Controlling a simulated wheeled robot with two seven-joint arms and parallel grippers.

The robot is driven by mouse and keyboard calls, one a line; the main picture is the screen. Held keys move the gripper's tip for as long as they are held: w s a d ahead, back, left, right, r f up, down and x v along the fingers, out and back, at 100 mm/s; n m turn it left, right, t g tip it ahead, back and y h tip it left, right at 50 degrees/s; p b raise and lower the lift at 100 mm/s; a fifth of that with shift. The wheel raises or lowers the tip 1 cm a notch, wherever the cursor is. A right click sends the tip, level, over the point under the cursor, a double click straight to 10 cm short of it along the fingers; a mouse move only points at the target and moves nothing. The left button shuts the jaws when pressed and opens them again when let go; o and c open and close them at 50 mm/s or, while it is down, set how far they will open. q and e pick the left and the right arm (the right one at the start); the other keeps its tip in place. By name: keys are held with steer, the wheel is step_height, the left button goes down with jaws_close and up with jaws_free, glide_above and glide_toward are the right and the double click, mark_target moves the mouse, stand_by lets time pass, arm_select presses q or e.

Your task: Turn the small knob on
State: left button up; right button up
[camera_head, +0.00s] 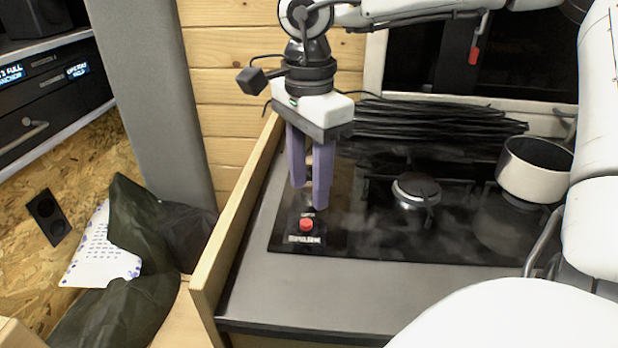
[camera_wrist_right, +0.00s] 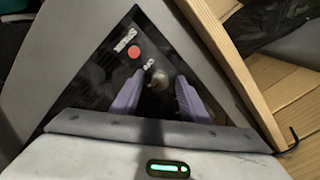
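A small grey metallic knob (camera_wrist_right: 158,79) stands on the black hob panel, between the fingertips of my right gripper in the right wrist view. In the head view the fingers mostly hide it. My right gripper (camera_head: 309,196) points down over the panel's front left corner with its purple fingers apart, one on each side of the knob (camera_wrist_right: 160,76). I cannot tell whether either finger touches it. A red round button (camera_head: 306,224) sits just in front of the knob, beside white lettering; it also shows in the right wrist view (camera_wrist_right: 134,52). My left gripper is not in view.
The black hob (camera_head: 360,235) has a burner (camera_head: 416,190) and a white pot (camera_head: 534,168) at the right. Black cable (camera_head: 430,122) lies coiled behind. A wooden edge board (camera_head: 232,225) rises close to the left of the gripper. The grey counter front (camera_head: 330,290) is clear.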

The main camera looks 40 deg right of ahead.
mark_target(309, 188)
steer(key=shift+r, duration=0.1)
step_height(309, 188, up, 10)
steer(key=p, duration=0.1)
stand_by(0.4)
stand_by(0.4)
